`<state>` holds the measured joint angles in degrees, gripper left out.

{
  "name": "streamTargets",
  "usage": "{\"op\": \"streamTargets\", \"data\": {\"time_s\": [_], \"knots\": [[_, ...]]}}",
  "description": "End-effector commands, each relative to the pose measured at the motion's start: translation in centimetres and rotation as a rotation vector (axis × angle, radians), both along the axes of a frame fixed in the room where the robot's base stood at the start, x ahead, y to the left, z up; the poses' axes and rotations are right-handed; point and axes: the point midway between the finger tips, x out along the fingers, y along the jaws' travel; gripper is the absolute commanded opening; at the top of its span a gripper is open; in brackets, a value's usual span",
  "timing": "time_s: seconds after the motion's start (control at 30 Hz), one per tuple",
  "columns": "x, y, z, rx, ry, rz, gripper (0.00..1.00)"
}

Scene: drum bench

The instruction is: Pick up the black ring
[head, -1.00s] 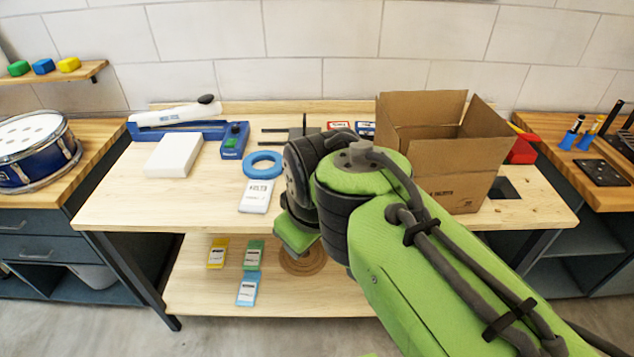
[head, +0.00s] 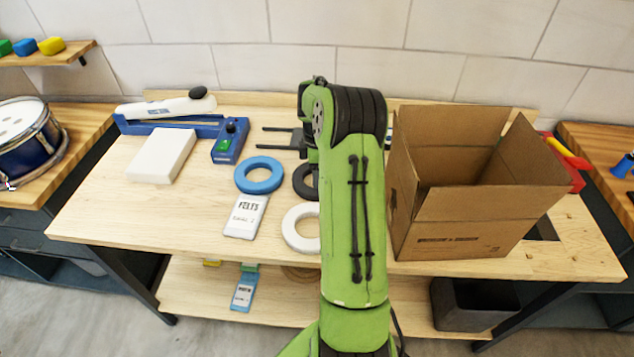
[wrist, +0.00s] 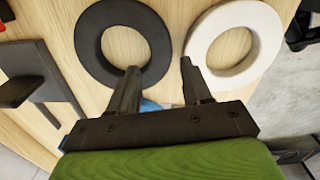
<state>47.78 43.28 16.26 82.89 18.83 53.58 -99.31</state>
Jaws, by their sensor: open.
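The black ring (head: 303,182) lies flat on the bench, its right part hidden behind my arm in the head view. It shows nearly whole in the wrist view (wrist: 88,45), at upper left. My gripper (wrist: 158,67) is open and empty, fingers apart. Its left fingertip overlaps the lower right edge of the black ring in that view; its right fingertip is by the left edge of the white ring. I cannot tell its height above the bench. In the head view my arm hides the gripper.
A white ring (head: 294,232) and a blue ring (head: 258,175) lie close by. A dark pronged stand (head: 285,138) is behind the black ring. An open cardboard box (head: 460,225) stands to the right. A felts packet (head: 246,217) lies in front of the blue ring.

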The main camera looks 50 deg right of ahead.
Motion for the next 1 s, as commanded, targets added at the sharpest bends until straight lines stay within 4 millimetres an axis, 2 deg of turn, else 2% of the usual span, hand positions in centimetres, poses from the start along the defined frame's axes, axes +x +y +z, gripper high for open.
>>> {"op": "streamTargets", "data": {"time_s": [0.4, 0.63, 0.67, 0.9, 1.0], "knots": [[-0.5, -0.4, -6.4, 0.001, 0.001, -0.001, 0.49], [-0.5, -0.4, -6.7, -0.001, -0.001, -0.001, 0.49], [-0.5, -0.4, -6.7, -0.001, -0.001, -0.001, 0.47], [-0.5, -0.4, -6.7, -0.001, -0.001, -0.001, 0.11], [-0.5, -0.4, -6.7, -0.001, -0.001, -0.001, 0.07]]}}
